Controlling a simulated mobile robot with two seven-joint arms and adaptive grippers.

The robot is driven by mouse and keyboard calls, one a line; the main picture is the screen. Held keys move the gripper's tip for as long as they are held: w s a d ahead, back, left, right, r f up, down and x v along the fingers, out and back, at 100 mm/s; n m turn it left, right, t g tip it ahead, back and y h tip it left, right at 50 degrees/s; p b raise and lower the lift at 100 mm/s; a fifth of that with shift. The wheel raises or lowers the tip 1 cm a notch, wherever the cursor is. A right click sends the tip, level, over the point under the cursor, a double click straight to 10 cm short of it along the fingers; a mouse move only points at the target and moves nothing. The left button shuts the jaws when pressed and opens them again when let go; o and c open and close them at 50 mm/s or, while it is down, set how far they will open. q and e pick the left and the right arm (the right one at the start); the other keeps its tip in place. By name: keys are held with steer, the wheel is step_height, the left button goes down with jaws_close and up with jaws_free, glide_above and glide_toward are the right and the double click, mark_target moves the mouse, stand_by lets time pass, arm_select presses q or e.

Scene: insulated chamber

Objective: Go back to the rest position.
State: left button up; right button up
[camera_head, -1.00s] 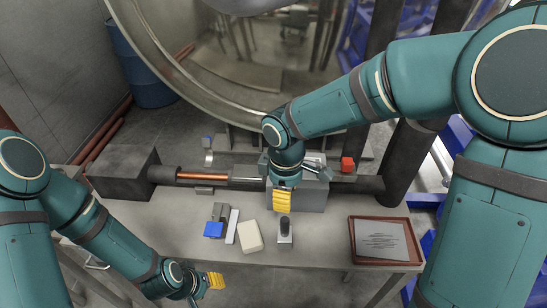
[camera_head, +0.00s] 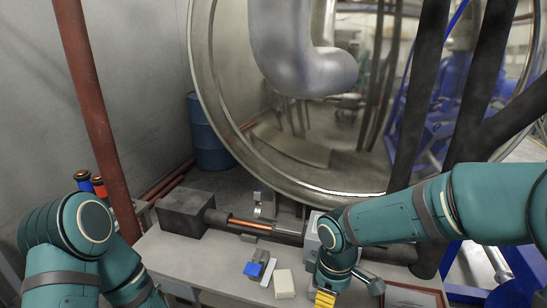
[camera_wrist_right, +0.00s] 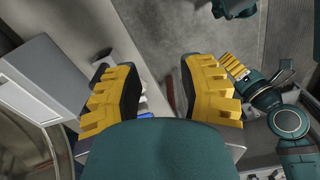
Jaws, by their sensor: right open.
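My right gripper (camera_head: 325,299) is low in the head view, at the bottom edge over the front of the bench. In the right wrist view its two yellow fingers with dark pads (camera_wrist_right: 158,78) stand wide apart, with nothing between them. My left arm comes in at the lower left of the head view, and its gripper is cut off below the frame. In the right wrist view yellow fingers of my left gripper (camera_wrist_right: 238,74) show at the right, apart from my right gripper; whether they are open is unclear.
The grey bench (camera_head: 222,268) holds a blue block (camera_head: 252,269), a white bar (camera_head: 268,272) and a pale block (camera_head: 284,284). A dark box (camera_head: 187,212) with a copper rod (camera_head: 250,223) lies behind.

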steer(key=s+a+f+m+t+y, duration=0.1)
steer(key=s+f+m+y, duration=0.1)
steer(key=s+f+m, duration=0.2)
steer(key=s+f+m+t+y, duration=0.1)
steer(key=s+f+m, duration=0.3)
steer(key=f+m, duration=0.6)
step_height(320, 180, down, 10)
steer(key=shift+a+r+y+b, duration=0.1)
steer(key=shift+a+y+b, duration=0.2)
steer(key=shift+a+y, duration=0.1)
